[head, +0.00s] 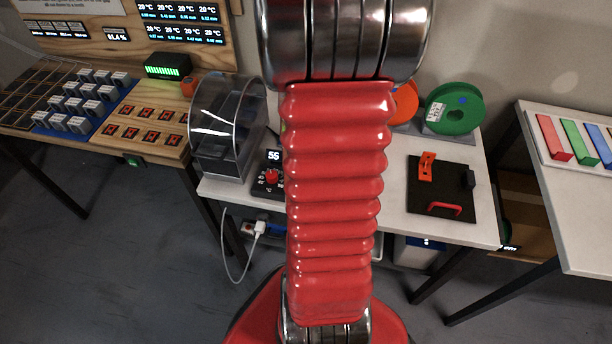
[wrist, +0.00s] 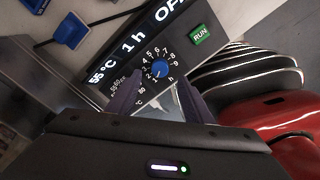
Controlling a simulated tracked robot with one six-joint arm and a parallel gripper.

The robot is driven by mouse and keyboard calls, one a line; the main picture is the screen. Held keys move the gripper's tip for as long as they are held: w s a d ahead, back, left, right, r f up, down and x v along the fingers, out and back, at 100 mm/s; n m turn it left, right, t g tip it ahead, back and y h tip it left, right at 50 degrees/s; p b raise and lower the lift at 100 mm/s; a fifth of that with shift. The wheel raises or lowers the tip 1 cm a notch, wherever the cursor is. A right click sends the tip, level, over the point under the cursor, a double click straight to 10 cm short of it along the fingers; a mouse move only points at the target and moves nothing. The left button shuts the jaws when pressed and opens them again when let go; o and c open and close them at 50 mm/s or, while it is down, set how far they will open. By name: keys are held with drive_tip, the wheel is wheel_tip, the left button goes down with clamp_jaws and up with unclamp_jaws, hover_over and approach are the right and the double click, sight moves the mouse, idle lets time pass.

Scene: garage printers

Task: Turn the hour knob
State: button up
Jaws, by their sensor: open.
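The hour knob (wrist: 160,68) is a small blue knob with a ring of numbers and an "h" on a black panel in the wrist view. The display (wrist: 130,42) above it reads 55 °C, 1 h and OFF, the last cut off by the picture edge. My gripper (wrist: 159,84) is open, its two dark fingers pointing at the panel with tips on either side of and just below the knob. I cannot tell whether they touch it. In the head view my arm hides the hour knob; the panel's left part with a red knob (head: 271,176) shows.
A green RUN button (wrist: 201,34) is right of the hour knob. My left finger partly covers the temperature dial. In the head view, a clear-domed box (head: 228,125) stands left of the panel, and a black mat (head: 441,190) and green spool (head: 456,108) are right.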

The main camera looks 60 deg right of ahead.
drive_tip(key=shift+f, duration=3.15)
drive_tip(key=c, duration=1.1)
drive_tip(key=shift+o, duration=0.2)
